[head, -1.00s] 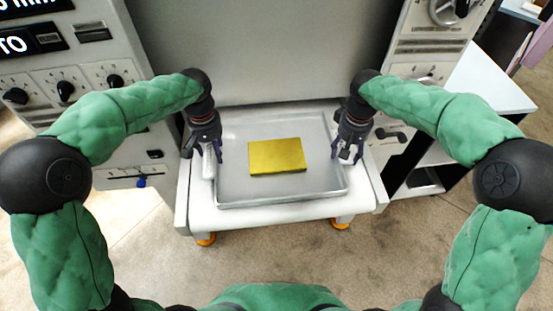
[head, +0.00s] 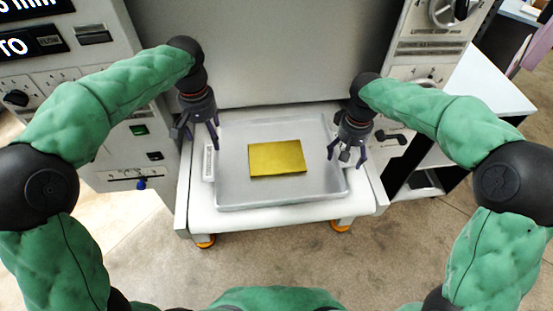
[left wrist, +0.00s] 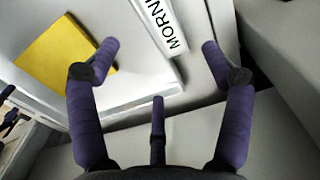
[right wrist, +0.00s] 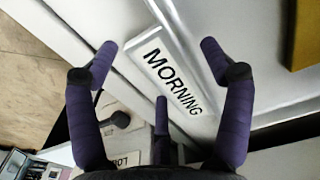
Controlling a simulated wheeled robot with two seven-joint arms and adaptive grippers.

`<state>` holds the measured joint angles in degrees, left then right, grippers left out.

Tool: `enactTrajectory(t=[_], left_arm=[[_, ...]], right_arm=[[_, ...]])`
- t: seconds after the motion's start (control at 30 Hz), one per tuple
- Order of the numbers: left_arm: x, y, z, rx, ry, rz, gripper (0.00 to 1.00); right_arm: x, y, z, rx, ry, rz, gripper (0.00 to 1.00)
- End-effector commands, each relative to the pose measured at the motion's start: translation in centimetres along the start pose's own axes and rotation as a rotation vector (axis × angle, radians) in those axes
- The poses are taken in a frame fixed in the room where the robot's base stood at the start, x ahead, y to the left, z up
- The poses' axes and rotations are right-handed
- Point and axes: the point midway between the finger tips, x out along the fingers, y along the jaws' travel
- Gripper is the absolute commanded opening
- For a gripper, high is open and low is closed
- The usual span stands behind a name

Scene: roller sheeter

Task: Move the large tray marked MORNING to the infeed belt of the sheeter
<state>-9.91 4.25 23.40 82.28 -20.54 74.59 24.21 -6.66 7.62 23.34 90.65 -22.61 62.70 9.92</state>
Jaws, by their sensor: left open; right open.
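The large metal tray (head: 225,188) rests on the white infeed belt (head: 250,220) of the sheeter, with a yellow slab (head: 277,157) in it. A MORNING label shows at its side in the left wrist view (left wrist: 165,24) and in the right wrist view (right wrist: 172,80). My left gripper (head: 196,134) is open and empty, above the tray's left edge. My right gripper (head: 346,153) is open and empty, above or beside the tray's right edge. Neither gripper's fingers close on the tray.
A grey panel (head: 260,50) stands behind the belt. Control housings with knobs (head: 65,88) flank it on the left and right (head: 425,50). A white-topped cart (head: 490,85) stands at the right. Open floor (head: 280,260) lies in front.

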Motion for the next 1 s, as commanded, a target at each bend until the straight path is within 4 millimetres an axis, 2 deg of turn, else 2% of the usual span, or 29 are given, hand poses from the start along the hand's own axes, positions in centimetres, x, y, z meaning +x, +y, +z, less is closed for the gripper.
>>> enactTrajectory(t=[0.1,0.2,0.47,1.0], left_arm=[[-1.9,0.0,-0.1,0.0,0.002,0.0,0.8],[-3.0,0.0,0.0,0.001,0.001,0.0,0.8],[-3.9,0.0,0.0,0.001,-0.001,-0.001,0.8],[-3.9,0.0,0.0,0.0,-0.001,-0.001,0.8]], right_arm=[[0.0,0.0,0.0,0.0,0.0,0.0,0.81],[0.0,0.0,0.0,0.0,0.0,0.0,0.81],[-0.9,0.0,-0.1,0.0,0.002,0.0,0.81],[-10.2,0.0,-0.1,-0.001,0.002,0.0,0.81]])
